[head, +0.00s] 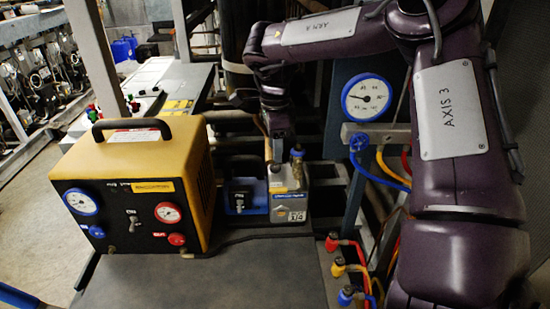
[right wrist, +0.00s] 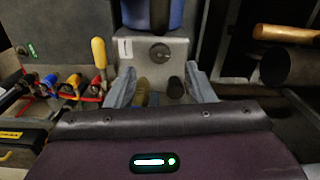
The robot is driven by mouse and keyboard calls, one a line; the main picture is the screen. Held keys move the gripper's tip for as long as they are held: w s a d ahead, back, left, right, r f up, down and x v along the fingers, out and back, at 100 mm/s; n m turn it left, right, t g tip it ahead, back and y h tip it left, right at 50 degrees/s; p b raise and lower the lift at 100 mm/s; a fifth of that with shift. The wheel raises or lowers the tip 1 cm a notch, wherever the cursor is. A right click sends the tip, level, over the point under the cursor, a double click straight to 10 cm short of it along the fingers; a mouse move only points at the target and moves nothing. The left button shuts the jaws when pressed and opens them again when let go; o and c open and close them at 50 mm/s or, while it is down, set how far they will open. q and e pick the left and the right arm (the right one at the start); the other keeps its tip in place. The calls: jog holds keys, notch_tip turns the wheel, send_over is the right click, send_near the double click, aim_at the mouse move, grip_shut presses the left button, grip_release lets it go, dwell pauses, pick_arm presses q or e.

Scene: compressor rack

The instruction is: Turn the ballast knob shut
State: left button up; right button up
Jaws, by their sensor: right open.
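The grey pump (head: 289,198) with a blue part beside it stands at the back of the bench in the head view. A brass-coloured fitting (head: 297,160) rises from its top. My right gripper (head: 279,158) reaches down over the pump, left of this fitting. In the right wrist view my right gripper (right wrist: 163,86) is open over a grey body (right wrist: 126,60). An olive-brown fitting (right wrist: 143,92) and a dark round knob (right wrist: 175,90) show between its fingers, with a gap to each finger. I cannot tell for certain which is the ballast knob. My left gripper is out of view.
A yellow and black machine (head: 135,190) with two gauges stands left of the pump. A blue-rimmed gauge (head: 367,97) and coloured hoses are at the right. Red, yellow and blue valves (head: 338,267) line the bench's right edge. The bench front (head: 240,275) is clear.

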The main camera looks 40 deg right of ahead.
aim_at(275, 167)
notch_tip(275, 167, down, 4)
jog(key=shift+f, duration=0.75)
jog(key=c, duration=1)
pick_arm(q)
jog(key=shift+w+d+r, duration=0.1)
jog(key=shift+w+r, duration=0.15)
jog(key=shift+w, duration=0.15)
